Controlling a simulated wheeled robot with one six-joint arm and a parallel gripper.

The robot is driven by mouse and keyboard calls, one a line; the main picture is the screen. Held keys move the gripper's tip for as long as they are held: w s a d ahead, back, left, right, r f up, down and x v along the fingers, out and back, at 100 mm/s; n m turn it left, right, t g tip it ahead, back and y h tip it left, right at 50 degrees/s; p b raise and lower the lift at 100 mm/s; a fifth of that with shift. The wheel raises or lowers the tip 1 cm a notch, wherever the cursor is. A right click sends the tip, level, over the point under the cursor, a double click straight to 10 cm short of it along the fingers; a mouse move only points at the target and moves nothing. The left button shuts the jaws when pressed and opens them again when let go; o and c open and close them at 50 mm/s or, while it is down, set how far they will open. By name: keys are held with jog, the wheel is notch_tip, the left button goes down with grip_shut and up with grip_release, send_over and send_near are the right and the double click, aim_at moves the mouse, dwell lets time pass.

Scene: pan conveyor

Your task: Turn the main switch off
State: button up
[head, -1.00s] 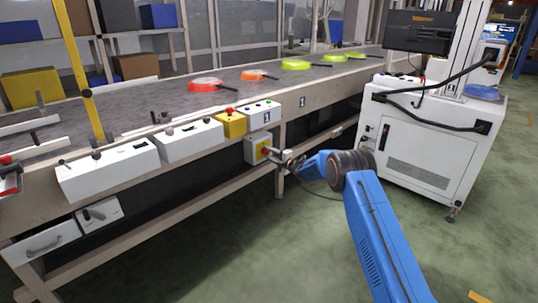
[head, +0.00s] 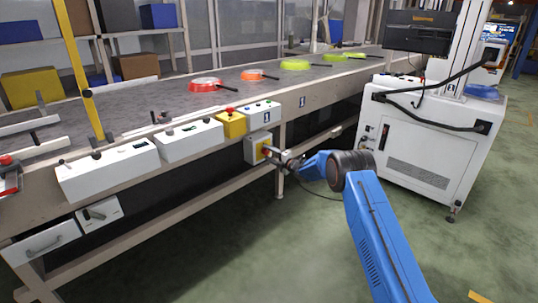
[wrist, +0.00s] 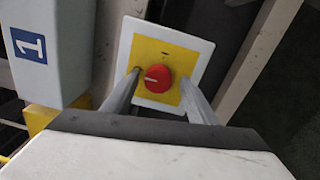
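The main switch is a red round knob (wrist: 158,78) on a yellow plate (wrist: 165,54) set on a white box. The knob has a pale mark on its left side. In the head view the white switch box (head: 252,148) hangs below the conveyor edge. My gripper (wrist: 157,88) is open, with one finger on each side of the red knob and a visible gap to it. In the head view my gripper (head: 276,155) is right in front of the box and hides part of the knob.
A yellow box with a red button (head: 231,123) and a white button box (head: 262,113) sit above the switch. A conveyor leg (head: 280,183) stands close by. Red, orange and green pans lie on the belt. A white cabinet (head: 425,150) stands right; floor in front is clear.

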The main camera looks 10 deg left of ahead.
jog(key=shift+r, duration=0.1)
jog(key=v, duration=1.7)
jog(key=shift+s+d, duration=0.15)
